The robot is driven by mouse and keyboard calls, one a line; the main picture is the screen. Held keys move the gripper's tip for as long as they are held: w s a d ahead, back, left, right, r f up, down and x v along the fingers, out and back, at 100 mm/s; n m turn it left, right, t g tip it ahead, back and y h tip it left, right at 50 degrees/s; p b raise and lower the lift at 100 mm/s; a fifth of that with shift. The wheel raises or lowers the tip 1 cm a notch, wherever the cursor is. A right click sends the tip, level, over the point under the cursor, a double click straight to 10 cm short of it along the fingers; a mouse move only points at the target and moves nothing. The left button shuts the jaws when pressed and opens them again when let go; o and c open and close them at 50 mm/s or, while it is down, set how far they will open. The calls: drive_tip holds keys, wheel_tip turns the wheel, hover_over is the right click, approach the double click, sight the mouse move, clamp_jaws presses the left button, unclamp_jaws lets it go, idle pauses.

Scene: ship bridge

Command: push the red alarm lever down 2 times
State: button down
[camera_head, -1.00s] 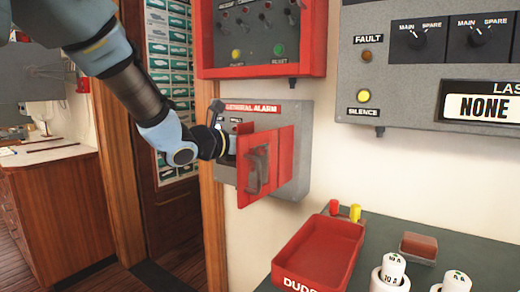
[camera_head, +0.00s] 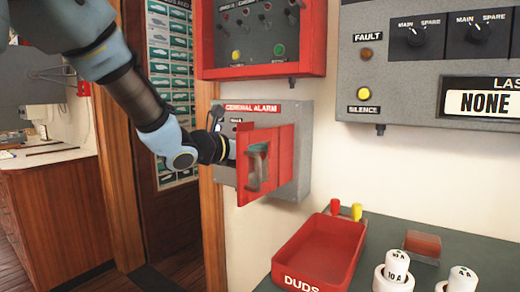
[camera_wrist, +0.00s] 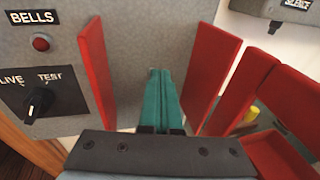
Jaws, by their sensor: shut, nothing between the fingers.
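The grey general alarm box (camera_head: 292,117) is on the wall, with red side guards standing out from it. The near red guard (camera_head: 244,178) has an opening, and teal fingers show through it. In the wrist view a left red guard (camera_wrist: 97,75) and a right red guard (camera_wrist: 221,75) flank my gripper (camera_wrist: 163,73). Its teal fingers are shut together, empty, and point towards the grey box face between the guards. I cannot make out the alarm lever apart from the guards; it may be hidden behind the near guard or under the fingers.
A LIVE/TEST knob (camera_wrist: 38,101) and red BELLS lamp (camera_wrist: 41,43) sit left of the guards. A red-framed panel (camera_head: 310,70) hangs above the box. A red DUDS tray (camera_head: 320,250) is on the counter below right. Open wall lies right of the box.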

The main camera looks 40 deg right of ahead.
drive_tip(key=shift+f, duration=0.1)
idle(0.3)
drive_tip(key=shift+r+p, duration=1.35)
drive_tip(key=shift+r, duration=1.1)
drive_tip(key=shift+a, duration=0.1)
drive_tip(key=s+a+b, duration=0.1)
drive_tip(key=s+a, duration=0.1)
drive_tip(key=a, duration=0.6)
drive_tip(key=shift+s+a+r, duration=0.15)
drive_tip(key=shift+a+r, duration=0.1)
drive_tip(key=shift+r, duration=0.2)
